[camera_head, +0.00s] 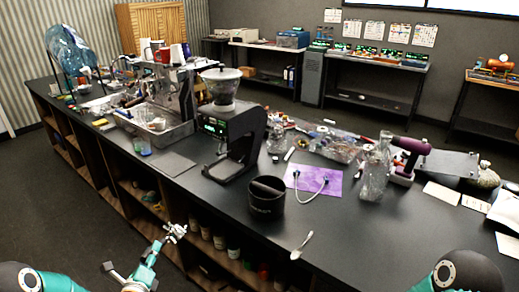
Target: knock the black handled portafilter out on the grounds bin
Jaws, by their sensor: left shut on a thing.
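The grounds bin (266,207) is a black round tub with a bar across its open top. It stands upright near the front edge of the counter, in the middle of the view. My left gripper (174,233) is at the lower left, in front of the counter and well to the left of the bin. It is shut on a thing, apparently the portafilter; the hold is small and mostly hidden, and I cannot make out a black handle. My right gripper is out of view; only part of that arm shows at the lower right.
A grinder (230,128) stands behind and left of the bin, and the espresso machine (166,108) farther left. A purple mat (314,180) with a cable, a glass bottle (376,165) and a spoon (300,246) lie or stand to the right. The counter (222,200) left of the bin is clear.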

